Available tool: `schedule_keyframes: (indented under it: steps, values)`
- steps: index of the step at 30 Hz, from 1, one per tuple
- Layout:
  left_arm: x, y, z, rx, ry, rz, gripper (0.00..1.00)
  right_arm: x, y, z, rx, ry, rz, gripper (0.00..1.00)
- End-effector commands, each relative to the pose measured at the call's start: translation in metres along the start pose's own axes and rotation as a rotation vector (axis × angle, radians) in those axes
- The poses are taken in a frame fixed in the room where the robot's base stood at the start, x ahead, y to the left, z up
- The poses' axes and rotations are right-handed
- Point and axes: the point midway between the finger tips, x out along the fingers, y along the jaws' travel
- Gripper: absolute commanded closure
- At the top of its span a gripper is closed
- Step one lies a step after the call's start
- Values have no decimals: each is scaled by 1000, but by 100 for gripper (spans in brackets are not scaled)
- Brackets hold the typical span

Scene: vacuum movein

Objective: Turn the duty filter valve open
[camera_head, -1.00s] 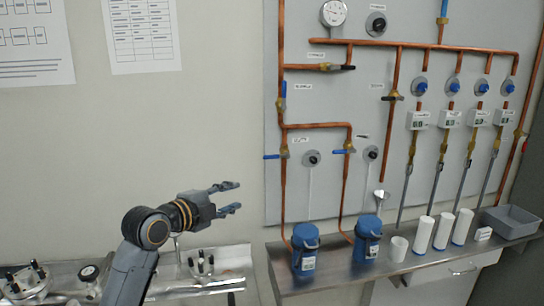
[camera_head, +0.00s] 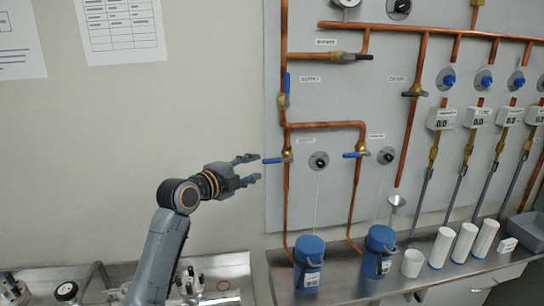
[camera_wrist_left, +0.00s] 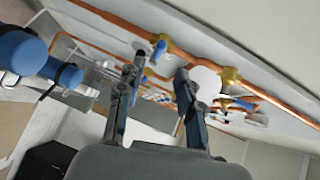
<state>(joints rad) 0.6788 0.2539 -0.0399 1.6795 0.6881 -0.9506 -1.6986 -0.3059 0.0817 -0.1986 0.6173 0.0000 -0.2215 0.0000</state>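Two lower valves with blue levers sit on vertical copper pipes above blue canisters: a left one (camera_head: 272,160) and a right one (camera_head: 354,155). Both levers lie horizontal, across their pipes. Their small labels are too blurred to read, so I cannot tell which is the duty filter valve. My left gripper (camera_head: 257,168) is open and empty, just left of the left valve's lever tip. It also shows in the left wrist view (camera_wrist_left: 160,76), fingers apart, with blue levers and brass fittings beyond them. My right gripper is not in view.
Above stands another blue-lever valve (camera_head: 287,84), its lever upright. A steel shelf (camera_head: 340,290) holds two blue canisters (camera_head: 309,260) (camera_head: 379,250) and several white cylinders (camera_head: 441,248).

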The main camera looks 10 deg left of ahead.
Motion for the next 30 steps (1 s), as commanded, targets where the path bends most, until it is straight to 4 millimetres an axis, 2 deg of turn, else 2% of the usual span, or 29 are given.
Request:
schedule_keyframes:
  steps: [1, 5, 12, 17, 28, 30]
  values:
    - [12, -4, -3, -6, 4, 4, 64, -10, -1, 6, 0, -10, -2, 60]
    - [39, -3, -3, -5, 4, 4, 64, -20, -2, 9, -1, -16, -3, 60]
    - [75, -2, -1, -3, 2, 2, 64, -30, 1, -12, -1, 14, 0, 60]
    - [86, -1, -1, 0, 1, 1, 64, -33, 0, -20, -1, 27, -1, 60]
    - [90, 1, -1, 0, 1, 2, 64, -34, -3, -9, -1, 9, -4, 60]
    - [90, 1, -1, 0, 0, 2, 78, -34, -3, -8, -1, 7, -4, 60]
